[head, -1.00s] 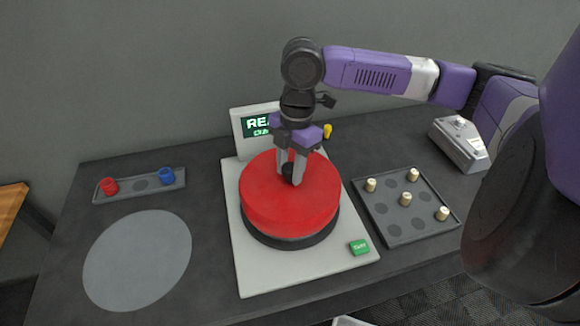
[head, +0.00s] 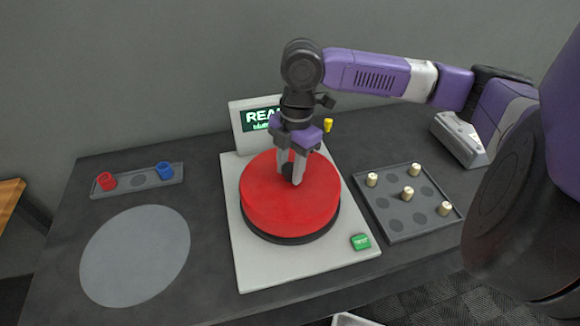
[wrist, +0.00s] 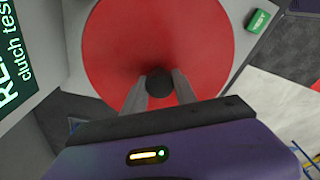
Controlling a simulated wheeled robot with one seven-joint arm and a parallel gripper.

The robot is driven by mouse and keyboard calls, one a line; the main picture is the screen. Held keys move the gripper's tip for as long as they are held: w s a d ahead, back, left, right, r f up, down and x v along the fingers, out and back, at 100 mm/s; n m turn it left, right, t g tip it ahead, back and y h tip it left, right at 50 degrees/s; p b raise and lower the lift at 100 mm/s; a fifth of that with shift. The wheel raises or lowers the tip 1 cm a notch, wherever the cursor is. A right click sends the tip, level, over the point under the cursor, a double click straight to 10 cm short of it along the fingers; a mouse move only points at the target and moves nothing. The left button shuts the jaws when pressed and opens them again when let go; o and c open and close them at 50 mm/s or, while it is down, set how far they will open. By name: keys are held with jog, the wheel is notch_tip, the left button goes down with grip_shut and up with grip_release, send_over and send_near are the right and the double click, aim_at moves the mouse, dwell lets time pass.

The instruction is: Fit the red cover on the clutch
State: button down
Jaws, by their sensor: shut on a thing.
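The red cover (head: 270,203) is a large round drum with a dark knob (wrist: 159,83) on top. It sits over a dark round base (head: 318,229) on the white dyno plate (head: 255,272); the clutch itself is hidden beneath it. My gripper (head: 292,177) points down from above with its fingers closed on the knob at the cover's centre. In the wrist view the two fingers (wrist: 158,92) reach to either side of the knob, above the red top. The cover looks level. Whether it rests fully on the base I cannot tell.
A green button (head: 361,242) is at the front right. A tray with several cream pegs (head: 395,232) lies right; a small tray (head: 138,189) with red and blue rings lies left. A grey disc (head: 135,255) marks bare table.

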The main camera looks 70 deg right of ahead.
jog(key=shift+f+b, duration=0.35)
jog(key=shift+f, duration=0.2)
jog(key=c, duration=0.5)
grip_release()
jog(key=shift+r, duration=0.1)
jog(key=shift+r+p, duration=2.9)
jog(key=shift+r, duration=0.5)
